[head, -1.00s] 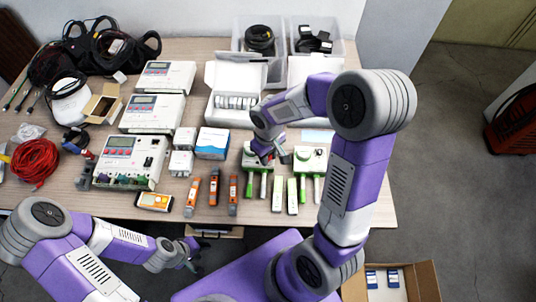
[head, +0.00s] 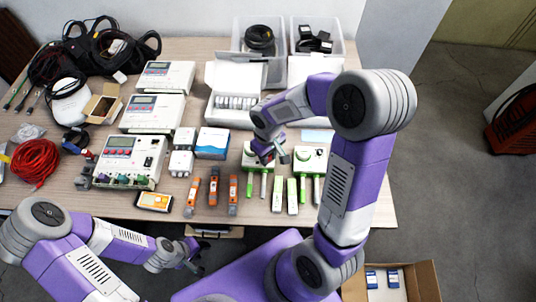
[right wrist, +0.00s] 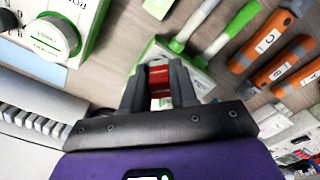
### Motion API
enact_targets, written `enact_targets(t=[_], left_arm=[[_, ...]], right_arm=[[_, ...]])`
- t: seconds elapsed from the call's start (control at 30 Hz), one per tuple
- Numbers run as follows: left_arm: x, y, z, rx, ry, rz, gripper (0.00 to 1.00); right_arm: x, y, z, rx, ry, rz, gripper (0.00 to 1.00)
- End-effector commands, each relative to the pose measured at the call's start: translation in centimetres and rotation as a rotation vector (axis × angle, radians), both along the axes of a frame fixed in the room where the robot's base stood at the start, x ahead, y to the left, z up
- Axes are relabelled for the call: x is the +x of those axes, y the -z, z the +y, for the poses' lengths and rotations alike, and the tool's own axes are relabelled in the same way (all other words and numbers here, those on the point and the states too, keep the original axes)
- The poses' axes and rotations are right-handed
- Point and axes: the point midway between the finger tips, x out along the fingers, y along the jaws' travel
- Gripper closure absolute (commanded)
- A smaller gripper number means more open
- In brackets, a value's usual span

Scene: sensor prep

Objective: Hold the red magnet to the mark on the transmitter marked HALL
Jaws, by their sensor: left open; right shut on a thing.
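My right gripper (right wrist: 160,85) is shut on the red magnet (right wrist: 159,82), which shows between the fingertips in the right wrist view. In the head view this gripper (head: 271,156) is over the left one of two green-and-white transmitters (head: 249,162). That transmitter is partly hidden behind the gripper and shows beyond the fingers in the wrist view (right wrist: 196,72). I cannot read HALL on it, or tell whether the magnet touches it. The other transmitter (head: 310,166) has a knob and partly readable lettering starting "PO" (right wrist: 85,15). My left gripper (head: 194,260) is open and empty, off the table's front edge.
Orange-and-grey tools (head: 213,187) and pale green-ended sticks (head: 278,194) lie in front. A white box with vials (head: 237,102) stands behind, a blue-and-white box (head: 213,143) to the left. White control units (head: 130,160) fill the left-middle table (head: 350,205).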

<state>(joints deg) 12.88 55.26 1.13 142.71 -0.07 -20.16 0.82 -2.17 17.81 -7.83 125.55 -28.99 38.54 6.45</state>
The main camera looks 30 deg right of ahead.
Motion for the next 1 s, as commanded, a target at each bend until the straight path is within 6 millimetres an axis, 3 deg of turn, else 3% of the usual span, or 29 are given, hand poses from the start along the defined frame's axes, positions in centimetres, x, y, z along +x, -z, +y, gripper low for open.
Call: enact_targets(t=[0.37, 1.0], left_arm=[[0.0, -0.2, 0.0, 0.0, 0.0, 0.0, 0.57], [0.0, -4.4, 0.0, 0.0, 0.0, 0.0, 0.57]], right_arm=[[0.0, -0.2, 0.0, 0.0, 0.0, 0.0, 0.92], [0.0, -5.2, 0.0, 0.0, 0.0, -0.001, 0.92]])
